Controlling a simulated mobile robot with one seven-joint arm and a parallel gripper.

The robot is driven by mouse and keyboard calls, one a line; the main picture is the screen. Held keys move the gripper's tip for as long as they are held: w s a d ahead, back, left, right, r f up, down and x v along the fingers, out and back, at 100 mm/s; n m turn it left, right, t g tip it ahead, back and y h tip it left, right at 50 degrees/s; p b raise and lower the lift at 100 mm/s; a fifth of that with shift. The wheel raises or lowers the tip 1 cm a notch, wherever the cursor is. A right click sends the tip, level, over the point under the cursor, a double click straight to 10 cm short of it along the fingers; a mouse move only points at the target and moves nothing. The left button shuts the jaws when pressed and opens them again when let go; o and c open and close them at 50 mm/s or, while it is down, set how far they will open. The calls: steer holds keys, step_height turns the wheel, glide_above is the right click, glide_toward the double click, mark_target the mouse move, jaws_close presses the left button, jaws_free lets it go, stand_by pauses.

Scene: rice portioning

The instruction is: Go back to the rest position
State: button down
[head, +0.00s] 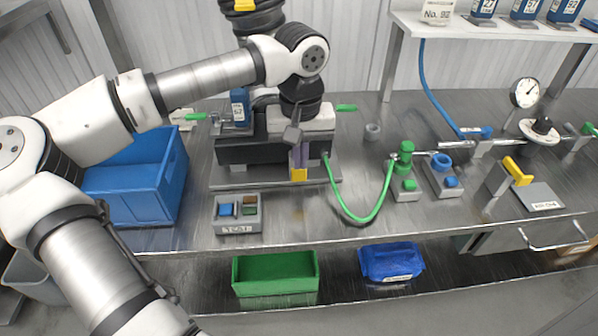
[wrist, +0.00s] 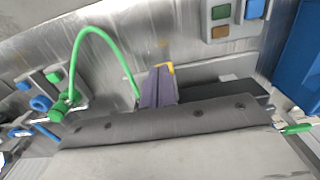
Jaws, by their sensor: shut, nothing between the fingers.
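My gripper (head: 298,168) hangs at the end of my arm in the middle of the head view, pointing down in front of a black machine on the bench. Its purple-grey fingers are together with nothing between them. In the wrist view the gripper (wrist: 160,75) shows the same closed fingers beyond the grey hand body. A small yellow piece (head: 299,175) shows at the fingertips, and I cannot tell whether they touch it. The hand hides part of the black machine (head: 240,150).
A green hose (head: 352,217) loops close to the right of my gripper. A blue bin (head: 125,190) stands left, a grey button box (head: 237,213) in front. Valves and a gauge (head: 524,92) stand right. A green bin (head: 275,275) and blue bundle (head: 390,262) lie on the lower shelf.

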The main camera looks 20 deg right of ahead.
steer(key=r, duration=0.1)
steer(key=r+p, duration=0.1)
steer(key=r, duration=0.1)
steer(key=shift+s+a, duration=0.15)
steer(key=shift+s, duration=0.25)
